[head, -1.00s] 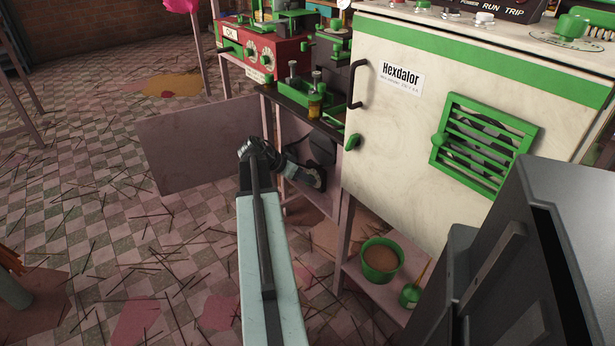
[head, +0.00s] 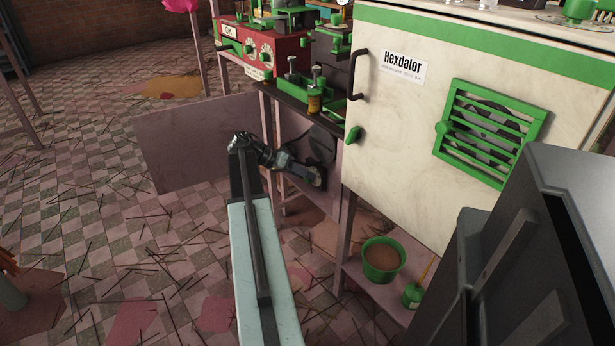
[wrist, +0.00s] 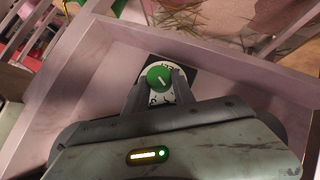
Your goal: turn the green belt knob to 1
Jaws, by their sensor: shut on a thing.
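The green belt knob (wrist: 160,78) sits on a white dial plate (wrist: 157,99) with a dark square behind it, on a pinkish panel. My gripper (wrist: 160,85) is shut on the knob, one finger at each side, in the wrist view. A short pale line on the knob's face slants toward the upper right there. The dial's dark marks are partly hidden by the fingers and too small to read surely. In the head view my gripper (head: 318,178) reaches the panel under the bench, left of the cream cabinet; the knob is hidden there.
The cream cabinet (head: 400,130) with a green vent (head: 490,135) stands right of my arm. A red machine (head: 265,50) and a green tray (head: 290,90) are above the gripper. A green pot (head: 382,262) is on the low shelf. Floor at left is open, strewn with sticks.

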